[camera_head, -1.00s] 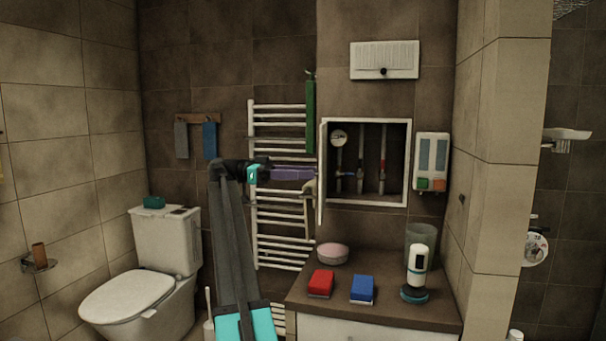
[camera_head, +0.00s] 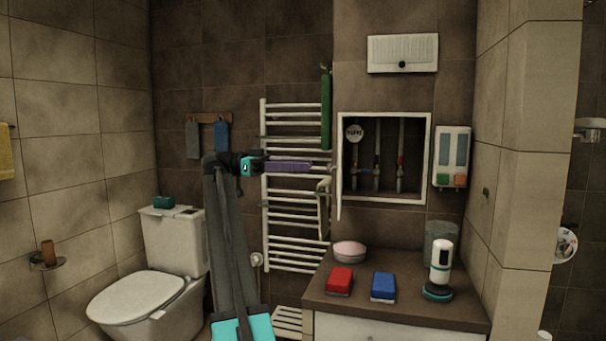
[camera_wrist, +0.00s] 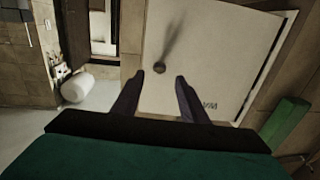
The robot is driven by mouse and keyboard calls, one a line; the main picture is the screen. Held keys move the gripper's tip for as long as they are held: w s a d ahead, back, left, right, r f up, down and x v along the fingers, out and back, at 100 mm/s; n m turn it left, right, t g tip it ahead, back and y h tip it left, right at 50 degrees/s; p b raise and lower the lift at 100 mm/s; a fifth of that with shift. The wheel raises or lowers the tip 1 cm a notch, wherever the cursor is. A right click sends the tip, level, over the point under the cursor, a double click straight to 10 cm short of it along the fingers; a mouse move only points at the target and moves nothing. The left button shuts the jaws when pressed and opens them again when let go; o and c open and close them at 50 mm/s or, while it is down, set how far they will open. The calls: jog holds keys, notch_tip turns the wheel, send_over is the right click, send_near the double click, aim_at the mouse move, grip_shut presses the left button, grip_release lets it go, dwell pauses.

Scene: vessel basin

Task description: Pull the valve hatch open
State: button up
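The white valve hatch door (camera_head: 339,190) stands swung out at the left side of the wall recess, seen nearly edge-on in the head view. Behind it, the white-framed recess (camera_head: 431,150) shows pipes, valves and a round gauge. My gripper (camera_head: 311,166) is left of the door, with a small gap in the picture. In the wrist view the hatch panel (camera_wrist: 215,55) faces my gripper (camera_wrist: 160,77), with a dark round knob (camera_wrist: 159,67) just beyond and between the fingertips. The fingers are apart and hold nothing.
A towel radiator (camera_head: 285,205) with a green item (camera_head: 326,110) stands behind my gripper. The counter (camera_head: 410,312) below holds a red block (camera_head: 339,279), a blue block (camera_head: 383,286) and a pink-topped dish (camera_head: 349,250). A closed small white cabinet (camera_head: 403,53) hangs above.

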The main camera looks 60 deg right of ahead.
jog(key=shift+w+a+b, duration=0.2)
jog(key=shift+w+b, duration=0.25)
jog(key=shift+b, duration=0.5)
jog(key=shift+w, duration=0.1)
